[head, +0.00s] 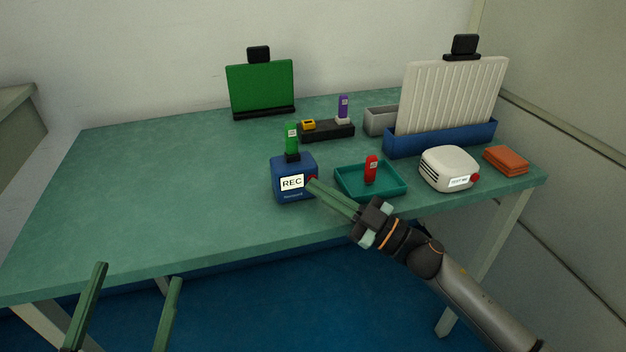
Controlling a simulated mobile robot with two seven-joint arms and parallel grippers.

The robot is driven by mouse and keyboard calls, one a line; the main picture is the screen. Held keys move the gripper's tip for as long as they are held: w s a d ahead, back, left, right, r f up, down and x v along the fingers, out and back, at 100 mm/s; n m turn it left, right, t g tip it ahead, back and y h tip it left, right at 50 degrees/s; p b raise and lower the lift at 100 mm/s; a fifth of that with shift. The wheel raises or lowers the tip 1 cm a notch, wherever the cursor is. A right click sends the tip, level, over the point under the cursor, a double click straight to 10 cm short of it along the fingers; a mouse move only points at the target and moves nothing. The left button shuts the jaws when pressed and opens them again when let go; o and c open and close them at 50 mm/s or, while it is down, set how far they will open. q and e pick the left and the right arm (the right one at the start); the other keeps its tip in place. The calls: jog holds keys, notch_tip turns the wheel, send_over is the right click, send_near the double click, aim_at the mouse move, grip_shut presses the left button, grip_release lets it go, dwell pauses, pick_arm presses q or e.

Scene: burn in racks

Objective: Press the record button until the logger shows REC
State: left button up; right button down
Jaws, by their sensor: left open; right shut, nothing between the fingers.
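The blue logger (294,192) stands on the green table, and its white screen (291,183) reads REC. A green stick with a white label (291,137) stands upright in its top. The red record button (312,178) is on the logger's right side, partly hidden by my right fingertips. My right gripper (313,184) is shut and empty, its tips at the button; I cannot tell if they press on it. My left gripper (135,290) is open and empty, in front of the table's near edge at lower left.
A teal tray (345,190) holds a red stick (371,168). To the right are a white box with a red button (447,168) and orange cloths (506,160). Behind stand a black holder (330,133), a blue rack with a white panel (440,139) and a green panel (260,88). The table's left side is clear.

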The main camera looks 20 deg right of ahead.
jog(key=shift+d+f, duration=0.1)
jog(key=shift+s+f+p, duration=0.1)
jog(key=shift+s+p, duration=0.2)
jog(key=shift+s, duration=0.35)
jog(key=shift+s+d+p, duration=0.1)
jog(key=shift+s+p, duration=0.8)
jog(key=shift+s, duration=1.65)
